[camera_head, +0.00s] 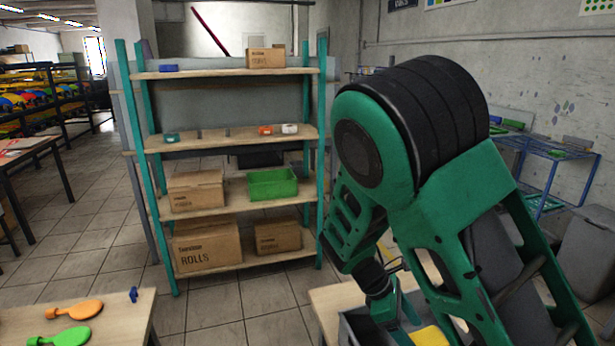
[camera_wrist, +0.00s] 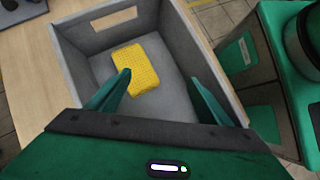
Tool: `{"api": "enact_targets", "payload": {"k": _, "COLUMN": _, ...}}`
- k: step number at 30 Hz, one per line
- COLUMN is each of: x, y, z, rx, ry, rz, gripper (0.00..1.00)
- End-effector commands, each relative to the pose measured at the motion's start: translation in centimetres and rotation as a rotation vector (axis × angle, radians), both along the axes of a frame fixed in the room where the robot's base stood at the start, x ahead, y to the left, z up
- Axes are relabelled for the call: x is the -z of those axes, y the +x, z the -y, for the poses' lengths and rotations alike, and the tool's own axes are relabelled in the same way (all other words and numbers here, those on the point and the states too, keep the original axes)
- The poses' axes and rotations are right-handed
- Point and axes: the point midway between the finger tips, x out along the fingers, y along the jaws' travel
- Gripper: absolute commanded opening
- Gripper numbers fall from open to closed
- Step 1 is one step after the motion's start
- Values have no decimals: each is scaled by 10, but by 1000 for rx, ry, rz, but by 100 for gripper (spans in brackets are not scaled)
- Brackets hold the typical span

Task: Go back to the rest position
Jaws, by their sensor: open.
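In the wrist view my gripper (camera_wrist: 160,88) is open, its two green fingers spread apart over a grey bin (camera_wrist: 85,65). A yellow sponge-like block (camera_wrist: 136,70) with a dotted surface lies in the bin, near the left finger's tip. Nothing shows between the fingers as held. In the head view my green arm reaches down at the right, over the bin (camera_head: 352,328) and the yellow block (camera_head: 430,336). The fingertips are hidden there.
A teal-framed shelf (camera_head: 225,137) with cardboard boxes and a green crate (camera_head: 272,184) stands behind. Tiled floor between them is clear. A blue rack (camera_head: 545,152) stands at the right.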

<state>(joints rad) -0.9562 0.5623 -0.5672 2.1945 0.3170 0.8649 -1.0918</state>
Motion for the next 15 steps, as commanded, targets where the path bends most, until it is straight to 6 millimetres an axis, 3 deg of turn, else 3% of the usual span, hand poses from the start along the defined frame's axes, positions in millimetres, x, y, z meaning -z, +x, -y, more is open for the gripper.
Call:
{"api": "enact_targets", "payload": {"k": 4, "x": -36, "y": -6, "z": -4, "rx": 129, "ry": 149, "rz": -56, "gripper": 73}}
{"api": "enact_targets", "payload": {"k": 7, "x": -61, "y": -16, "z": 6, "rx": 231, "ry": 218, "rz": -60, "gripper": 73}}
{"api": "enact_targets", "payload": {"k": 15, "x": -104, "y": -59, "z": 72, "rx": 659, "ry": 295, "rz": 118, "gripper": 73}}
